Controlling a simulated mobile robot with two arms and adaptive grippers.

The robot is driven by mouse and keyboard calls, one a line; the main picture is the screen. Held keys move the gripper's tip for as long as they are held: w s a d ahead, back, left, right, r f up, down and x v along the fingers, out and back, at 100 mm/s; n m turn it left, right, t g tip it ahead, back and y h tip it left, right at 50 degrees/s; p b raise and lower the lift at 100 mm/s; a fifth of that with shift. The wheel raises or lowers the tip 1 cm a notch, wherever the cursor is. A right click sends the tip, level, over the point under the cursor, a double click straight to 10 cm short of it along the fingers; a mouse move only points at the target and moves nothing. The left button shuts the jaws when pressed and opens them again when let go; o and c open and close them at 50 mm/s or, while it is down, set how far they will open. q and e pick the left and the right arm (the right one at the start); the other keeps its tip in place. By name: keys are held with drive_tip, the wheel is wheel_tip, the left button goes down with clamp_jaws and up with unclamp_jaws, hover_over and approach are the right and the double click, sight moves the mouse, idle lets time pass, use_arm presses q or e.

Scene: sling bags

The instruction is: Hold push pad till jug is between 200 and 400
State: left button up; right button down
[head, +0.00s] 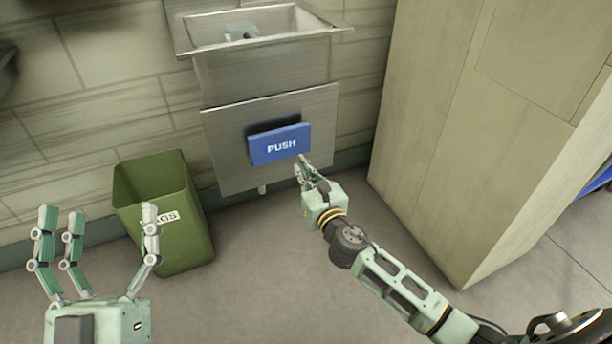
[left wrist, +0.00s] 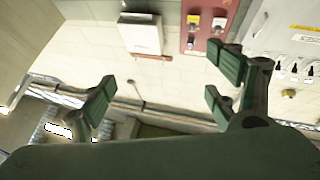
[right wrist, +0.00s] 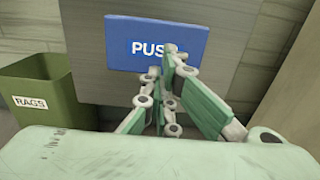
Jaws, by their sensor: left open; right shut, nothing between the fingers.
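The blue push pad (head: 280,145), lettered "PUSH", sits on the metal front panel below a steel basin. In the right wrist view the pad (right wrist: 130,42) fills the upper middle. My right gripper (head: 302,163) is shut and empty, its fingertips at the pad's lower right edge in the head view. In the right wrist view the fingertips (right wrist: 174,50) overlap the end of the lettering; I cannot tell whether they touch. My left gripper (head: 100,214) is open and empty at the lower left. A small grey-blue object (head: 240,31) in the basin may be the jug; no level reading is legible.
The steel basin (head: 262,72) stands against the tiled wall. A green rags bin (head: 180,240) is on the floor left of the panel. A tall beige cabinet (head: 440,130) stands to the right. Grey floor is clear between the bin and cabinet.

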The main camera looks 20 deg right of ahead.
use_arm(q)
drive_tip(key=shift+w+f+g, duration=0.3)
drive_tip(key=shift+f+g, duration=0.05)
drive_tip(key=shift+f, duration=0.2)
drive_tip(key=shift+w+f+g, duration=0.25)
drive_tip(key=shift+f+g, duration=0.1)
drive_tip(key=shift+f, duration=0.2)
use_arm(e)
drive_tip(key=shift+s, duration=1.4)
